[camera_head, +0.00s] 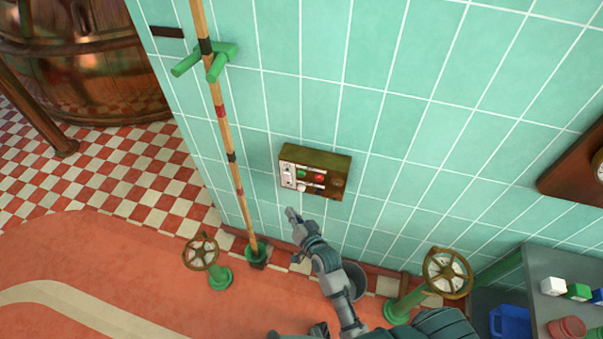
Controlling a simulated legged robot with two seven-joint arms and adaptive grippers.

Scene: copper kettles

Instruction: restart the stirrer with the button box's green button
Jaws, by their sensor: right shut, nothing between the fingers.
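The button box (342,163) is a brown box fixed to the tiled wall, near the middle of the view. Its front carries a green button (302,174), a red button (320,178) and pale fittings at the left. My right gripper (291,213) is shut and empty. In the picture its tips are just below the box's lower left corner, apart from the green button. The distance from the tips to the wall is hard to judge. The stirrer is not clearly identifiable here, and my left gripper is not in view.
A wooden pole (226,132) stands left of the box, in a green bracket (216,62). Valve handwheels stand at the left (201,252) and right (447,273). A grey bench (541,268) with small blocks is at lower right. A copper kettle (85,70) stands at upper left.

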